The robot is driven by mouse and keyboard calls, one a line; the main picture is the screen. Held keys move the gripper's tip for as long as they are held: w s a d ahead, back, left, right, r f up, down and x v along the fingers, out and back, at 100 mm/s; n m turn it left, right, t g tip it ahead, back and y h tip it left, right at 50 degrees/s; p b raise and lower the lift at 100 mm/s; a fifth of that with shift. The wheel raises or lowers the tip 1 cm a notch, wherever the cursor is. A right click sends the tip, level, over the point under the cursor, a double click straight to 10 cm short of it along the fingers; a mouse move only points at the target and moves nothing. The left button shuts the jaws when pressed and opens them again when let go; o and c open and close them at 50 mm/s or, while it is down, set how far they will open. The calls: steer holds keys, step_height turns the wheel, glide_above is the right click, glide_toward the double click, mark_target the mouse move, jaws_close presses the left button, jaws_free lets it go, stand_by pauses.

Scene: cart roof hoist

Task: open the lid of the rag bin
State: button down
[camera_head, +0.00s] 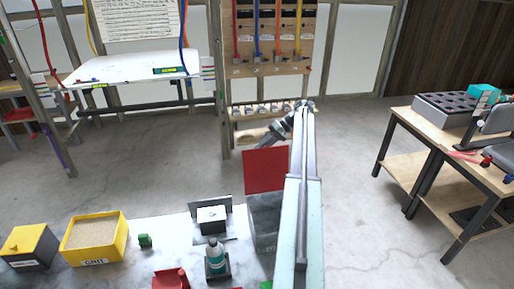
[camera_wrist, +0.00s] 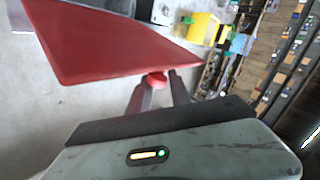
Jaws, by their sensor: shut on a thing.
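The rag bin (camera_head: 264,222) is a grey box on the bench, partly hidden by my arm. Its red lid (camera_head: 266,170) stands raised, about upright, at the bin's far edge. The lid also fills the upper left of the wrist view (camera_wrist: 110,42), tilted. My gripper (camera_wrist: 158,84) is shut on the small red knob (camera_wrist: 154,79) of the lid. In the head view my wrist is above and behind the lid, and the fingertips are hard to make out.
On the bench are a yellow GRIT box (camera_head: 95,232), a black and yellow bin (camera_head: 29,247), a green block (camera_head: 145,240), a bottle (camera_head: 215,256), a white-topped block (camera_head: 211,219) and a red object (camera_head: 171,279). A wooden table (camera_head: 408,130) stands right; floor between is clear.

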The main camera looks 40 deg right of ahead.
steer(key=shift+s+d+f, duration=0.35)
steer(key=shift+s, duration=0.1)
steer(key=c, duration=1.6)
jaws_free()
steer(key=o, duration=0.4)
steer(key=shift+d+f, duration=0.2)
steer(key=shift+c, duration=0.2)
steer(key=shift+a+r, duration=0.2)
steer(key=shift+a, duration=0.05)
steer(key=shift+w, duration=0.1)
steer(key=shift+w, duration=0.1)
